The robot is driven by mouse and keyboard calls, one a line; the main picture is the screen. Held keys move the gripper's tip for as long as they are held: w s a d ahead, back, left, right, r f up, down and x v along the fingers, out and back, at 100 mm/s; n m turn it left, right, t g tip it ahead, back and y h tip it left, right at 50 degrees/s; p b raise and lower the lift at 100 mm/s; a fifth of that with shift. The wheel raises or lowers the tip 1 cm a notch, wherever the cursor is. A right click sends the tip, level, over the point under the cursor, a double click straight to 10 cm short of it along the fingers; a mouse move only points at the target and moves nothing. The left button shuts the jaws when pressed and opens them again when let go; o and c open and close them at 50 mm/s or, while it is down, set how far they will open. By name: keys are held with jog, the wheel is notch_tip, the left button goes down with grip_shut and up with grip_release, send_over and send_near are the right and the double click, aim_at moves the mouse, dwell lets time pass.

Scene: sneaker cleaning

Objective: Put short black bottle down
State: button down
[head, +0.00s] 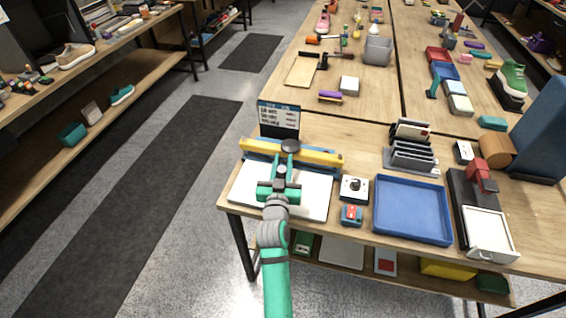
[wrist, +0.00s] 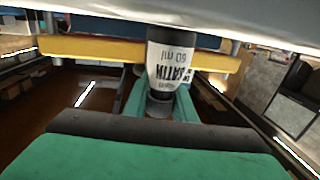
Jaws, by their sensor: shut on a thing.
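The short black bottle shows in the head view as a dark round top (head: 291,146) at the far end of my gripper (head: 286,165). In the wrist view the bottle (wrist: 170,65) is close up, dark with a white label that reads upside down. My teal gripper is shut on the bottle. It reaches over a white flat plate (head: 246,190), and the bottle overlaps a yellow bar (head: 322,158) behind that plate. The bottle's base is hidden in the head view, so I cannot tell whether it touches anything below.
A small sign (head: 279,119) stands behind the yellow bar. Bare wood (head: 350,130) lies beyond the bar.

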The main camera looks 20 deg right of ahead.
jog(key=c, duration=1.5)
grip_release()
jog(key=shift+f, duration=0.1)
jog(key=shift+o, duration=0.2)
